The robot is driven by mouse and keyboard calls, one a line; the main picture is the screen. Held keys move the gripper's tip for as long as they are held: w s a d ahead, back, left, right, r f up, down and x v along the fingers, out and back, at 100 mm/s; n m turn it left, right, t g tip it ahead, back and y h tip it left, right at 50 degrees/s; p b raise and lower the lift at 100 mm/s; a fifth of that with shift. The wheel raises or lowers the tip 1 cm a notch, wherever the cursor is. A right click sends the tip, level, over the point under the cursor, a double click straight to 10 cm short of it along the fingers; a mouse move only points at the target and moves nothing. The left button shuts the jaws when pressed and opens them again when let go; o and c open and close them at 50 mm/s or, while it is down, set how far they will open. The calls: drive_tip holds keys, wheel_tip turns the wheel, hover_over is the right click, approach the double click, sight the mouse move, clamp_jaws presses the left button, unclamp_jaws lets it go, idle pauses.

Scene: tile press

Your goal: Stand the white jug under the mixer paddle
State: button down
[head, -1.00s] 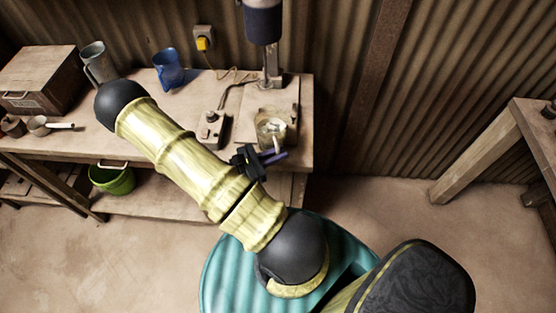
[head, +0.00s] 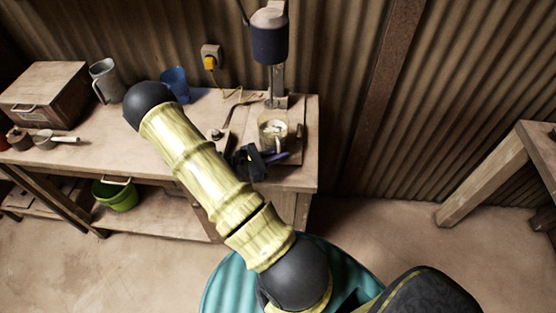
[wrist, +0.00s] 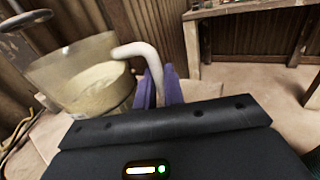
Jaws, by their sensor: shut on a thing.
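The white jug (head: 272,133), see-through and cream-tinted with pale contents, is upright at the mixer's wooden base board. In the wrist view the jug (wrist: 100,88) has a thick white handle (wrist: 140,55). My gripper (head: 275,157) has its purple fingers (wrist: 160,88) shut on that handle, from the jug's front right. The mixer's dark motor head (head: 270,38) hangs above and behind the jug. A grey disc on a thin rod (wrist: 25,20), probably the paddle, shows at the jug's far rim; I cannot tell whether it is over the opening. The jug's bottom is hidden.
The mixer post (head: 277,85) stands behind the jug. A blue jug (head: 174,84), a grey jug (head: 104,80) and a wooden box (head: 45,95) stand farther left on the bench (head: 100,135). Open floor lies right of the bench.

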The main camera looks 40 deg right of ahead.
drive_tip(key=shift+w+d, duration=0.7)
drive_tip(key=shift+d, duration=0.05)
drive_tip(key=shift+w+d+b, duration=0.45)
drive_tip(key=shift+w+d, duration=0.05)
drive_tip(key=shift+w, duration=0.25)
drive_tip(key=shift+f, duration=0.35)
drive_tip(key=shift+a+f, duration=0.15)
drive_tip(key=shift+f, duration=0.05)
drive_tip(key=c, duration=1.4)
unclamp_jaws()
drive_tip(key=shift+f, duration=0.1)
drive_tip(key=shift+w+a, duration=0.1)
drive_tip(key=shift+a, duration=0.05)
drive_tip(key=b+v, duration=0.3)
drive_tip(key=v, duration=1.4)
drive_tip(key=shift+b, duration=0.4)
